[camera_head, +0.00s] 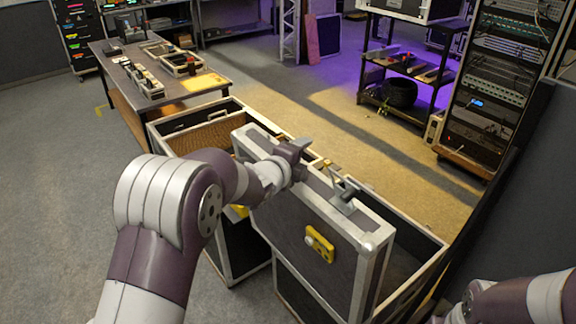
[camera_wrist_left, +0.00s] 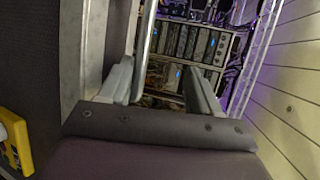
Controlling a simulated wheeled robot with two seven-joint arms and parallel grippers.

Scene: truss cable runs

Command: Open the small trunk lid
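The small trunk lid (camera_head: 290,218) is a dark panel with silver edges and a yellow latch plate (camera_head: 320,243). It stands steeply raised above the open trunk (camera_head: 408,300), whose inside shows to its right. My left gripper (camera_head: 304,147) is at the lid's top edge. In the left wrist view its two fingers (camera_wrist_left: 163,88) are apart, and a thin silver bar (camera_wrist_left: 147,45) runs between them, close to the left finger. No firm grip shows. The yellow plate is also at that view's left edge (camera_wrist_left: 15,142). My right arm enters at the lower right; its gripper is out of view.
A second open case (camera_head: 172,148) stands behind the lid on the left. A grey bracket (camera_head: 345,192) sits by the lid's top edge. A workbench (camera_head: 205,92) is at the back left, and an equipment rack (camera_head: 497,85) at the right. The floor at left is clear.

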